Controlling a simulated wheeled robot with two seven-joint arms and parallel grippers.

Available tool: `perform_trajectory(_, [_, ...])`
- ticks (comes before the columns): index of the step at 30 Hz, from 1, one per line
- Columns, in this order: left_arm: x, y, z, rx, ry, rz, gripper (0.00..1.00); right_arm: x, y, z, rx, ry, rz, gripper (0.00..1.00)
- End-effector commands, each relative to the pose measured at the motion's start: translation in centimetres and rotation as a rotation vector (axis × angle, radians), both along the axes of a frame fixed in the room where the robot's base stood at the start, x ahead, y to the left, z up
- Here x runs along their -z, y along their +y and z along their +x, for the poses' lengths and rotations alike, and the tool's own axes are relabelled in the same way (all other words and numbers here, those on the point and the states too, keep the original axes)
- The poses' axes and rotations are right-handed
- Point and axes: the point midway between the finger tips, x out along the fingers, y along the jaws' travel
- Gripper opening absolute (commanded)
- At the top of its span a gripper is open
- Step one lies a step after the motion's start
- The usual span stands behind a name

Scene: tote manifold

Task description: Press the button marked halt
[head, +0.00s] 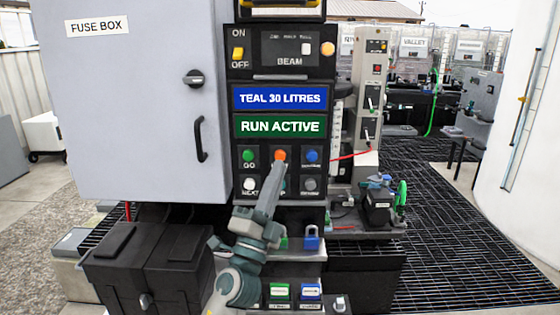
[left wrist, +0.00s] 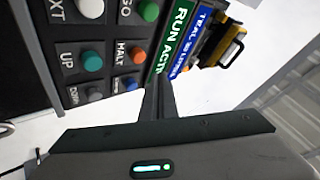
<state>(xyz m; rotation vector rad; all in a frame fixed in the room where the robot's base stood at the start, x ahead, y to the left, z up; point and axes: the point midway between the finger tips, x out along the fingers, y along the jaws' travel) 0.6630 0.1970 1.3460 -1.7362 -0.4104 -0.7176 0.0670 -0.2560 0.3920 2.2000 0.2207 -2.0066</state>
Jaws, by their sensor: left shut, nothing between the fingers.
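The halt button is an orange round button (head: 280,155) in the middle of the panel's upper button row. In the left wrist view the orange button (left wrist: 138,55) has a label that looks like HALT. My left gripper (head: 277,168) is shut and empty, with its tips just below the orange button in the head view. In the left wrist view the shut fingers (left wrist: 157,84) stand beside the button row, near the green RUN ACTIVE sign. I cannot tell whether they touch the panel. My right gripper is not in view.
Close neighbours are the green GO button (head: 248,155), a blue button (head: 312,156), a white button (head: 249,184) and a grey button (head: 309,184). A teal UP button (left wrist: 92,60) shows in the wrist view. The fuse box (head: 135,110) stands left; padlocks hang below.

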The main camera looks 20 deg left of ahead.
Motion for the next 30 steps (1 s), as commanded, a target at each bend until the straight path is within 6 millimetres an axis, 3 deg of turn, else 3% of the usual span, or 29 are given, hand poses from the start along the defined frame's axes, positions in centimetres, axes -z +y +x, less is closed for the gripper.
perform_trajectory(10, [0.0, 0.7, 2.5, 0.000, -0.001, 0.000, 0.00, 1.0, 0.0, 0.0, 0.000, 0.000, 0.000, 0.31])
perform_trajectory(30, [0.0, 0.8, 2.6, 0.001, 0.000, -0.001, 0.00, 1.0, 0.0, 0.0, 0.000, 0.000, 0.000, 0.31])
